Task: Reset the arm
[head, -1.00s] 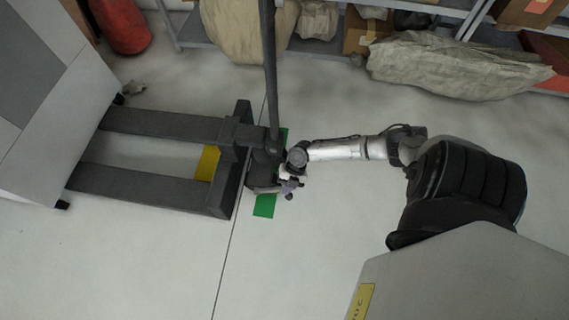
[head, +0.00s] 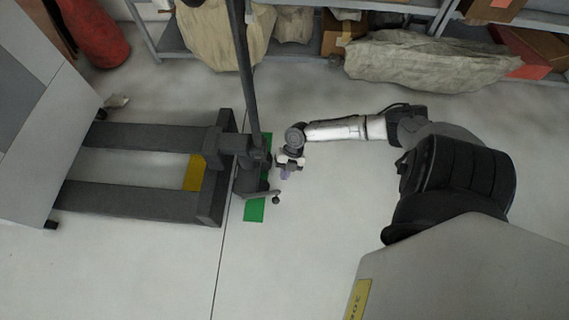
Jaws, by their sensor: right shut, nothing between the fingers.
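My right arm comes in from the right in the head view. Its gripper (head: 286,172) is small in the picture, shut and empty. It hangs just right of the pallet jack (head: 232,150), near the foot of the jack's handle, with a small gap in the picture. The dark grey pallet jack has its forks pointing left and its long handle standing up toward the top edge. A small pedal-like lever sticks out at its base. My left gripper is not in view.
A green strip (head: 254,209) and a yellow patch (head: 194,173) mark the floor by the jack. A large grey cabinet (head: 50,120) stands left at the fork tips. Shelves with wrapped bundles (head: 430,62) and boxes line the back. A red cylinder (head: 95,35) stands upper left. Floor in the lower middle is clear.

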